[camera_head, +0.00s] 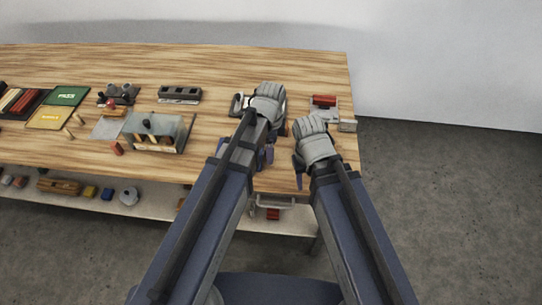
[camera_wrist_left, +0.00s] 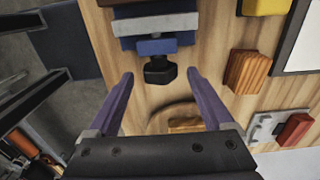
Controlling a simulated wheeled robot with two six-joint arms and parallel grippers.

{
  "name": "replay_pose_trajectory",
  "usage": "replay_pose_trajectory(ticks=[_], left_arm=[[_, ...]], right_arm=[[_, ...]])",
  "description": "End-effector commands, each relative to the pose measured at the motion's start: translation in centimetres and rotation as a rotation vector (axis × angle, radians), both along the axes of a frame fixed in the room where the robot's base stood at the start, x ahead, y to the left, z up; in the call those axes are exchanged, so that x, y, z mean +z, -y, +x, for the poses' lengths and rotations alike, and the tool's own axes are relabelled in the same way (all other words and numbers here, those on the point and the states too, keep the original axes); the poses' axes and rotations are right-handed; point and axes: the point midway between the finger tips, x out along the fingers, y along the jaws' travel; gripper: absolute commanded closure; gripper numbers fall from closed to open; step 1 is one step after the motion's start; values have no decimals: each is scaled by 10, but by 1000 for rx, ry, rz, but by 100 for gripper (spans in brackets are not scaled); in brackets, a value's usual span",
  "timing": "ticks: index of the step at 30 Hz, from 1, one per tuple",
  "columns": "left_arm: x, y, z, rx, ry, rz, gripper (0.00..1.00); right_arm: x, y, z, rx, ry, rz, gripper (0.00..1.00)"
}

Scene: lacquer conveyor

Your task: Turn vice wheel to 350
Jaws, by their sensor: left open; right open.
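In the left wrist view a vice (camera_wrist_left: 158,25) with grey and blue parts stands on the wooden table. Its black faceted wheel (camera_wrist_left: 160,70) faces my left gripper (camera_wrist_left: 160,74). The purple fingers are spread on either side of the wheel, with visible gaps, and hold nothing. In the head view the left gripper (camera_head: 265,156) is partly covered by my arm, and I cannot make out the vice or the wheel's angle marks there. My right gripper (camera_head: 299,178) is open and empty near the table's front right part.
A red block on a grey base (camera_head: 324,103) is at the table's back right; a wooden block (camera_wrist_left: 248,72) is near the vice. A glass-sided box (camera_head: 160,132), a green panel (camera_head: 67,96) and a dark slotted block (camera_head: 180,94) stand left. A lower shelf (camera_head: 150,199) holds items.

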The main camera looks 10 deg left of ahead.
Motion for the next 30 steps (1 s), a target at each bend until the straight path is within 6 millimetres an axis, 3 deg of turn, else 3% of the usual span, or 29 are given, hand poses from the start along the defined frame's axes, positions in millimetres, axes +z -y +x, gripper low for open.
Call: replay_pose_trajectory(ticks=[3, 13, 30], left_arm=[[-14, 0, 0, 0, 0, 0, 15], [-14, 0, 0, 0, 0, 0, 15], [-14, 0, 0, 0, 0, 0, 78]], right_arm=[[-14, 0, 0, 0, 0, 0, 50], [-14, 0, 0, 0, 0, 0, 50], [-14, 0, 0, 0, 0, 0, 50]])
